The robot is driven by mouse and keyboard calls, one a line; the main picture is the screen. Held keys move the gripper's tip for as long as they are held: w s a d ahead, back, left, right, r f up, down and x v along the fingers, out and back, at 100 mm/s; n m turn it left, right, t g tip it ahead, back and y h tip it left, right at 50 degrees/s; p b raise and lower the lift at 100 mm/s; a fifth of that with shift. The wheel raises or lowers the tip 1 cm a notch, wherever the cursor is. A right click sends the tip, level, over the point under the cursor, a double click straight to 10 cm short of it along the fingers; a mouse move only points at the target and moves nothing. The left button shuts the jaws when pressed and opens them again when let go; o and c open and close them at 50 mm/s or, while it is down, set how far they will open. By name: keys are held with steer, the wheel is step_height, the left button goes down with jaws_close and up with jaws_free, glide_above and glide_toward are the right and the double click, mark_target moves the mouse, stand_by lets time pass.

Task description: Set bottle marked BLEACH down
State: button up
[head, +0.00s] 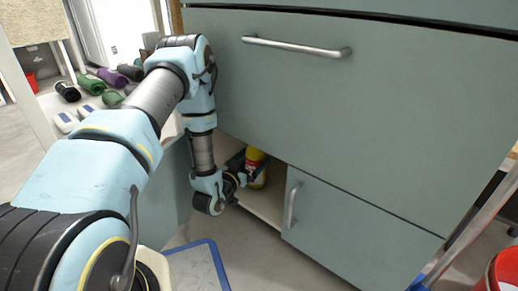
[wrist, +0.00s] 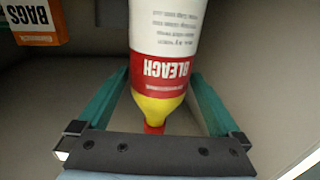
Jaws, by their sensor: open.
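The bottle marked BLEACH (wrist: 165,68) is white with a red label band, a yellow shoulder and a red cap; its lettering appears upside down in the wrist view. In the head view the bottle (head: 255,160) shows partly, inside the open lower cabinet, behind my gripper (head: 238,170). In the wrist view the teal fingers of my gripper (wrist: 156,80) are open, one on each side of the bottle. A narrow gap shows beside the bottle near the cap. The bottle's base is out of view in the wrist view.
An orange and white box marked BAGS (wrist: 34,22) is at the wrist view's upper left. The cabinet floor (head: 262,207) is pale. A cabinet door with a handle (head: 291,205) is right of the opening, and a wide drawer (head: 340,95) is above. A red bucket (head: 505,272) stands at right.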

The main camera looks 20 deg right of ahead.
mark_target(250, 160)
steer(key=p+v, duration=0.2)
steer(key=v, duration=0.5)
steer(key=shift+s+a+p, duration=0.25)
steer(key=shift+a+p, duration=0.05)
steer(key=shift+p, duration=0.05)
steer(key=shift+r, duration=0.1)
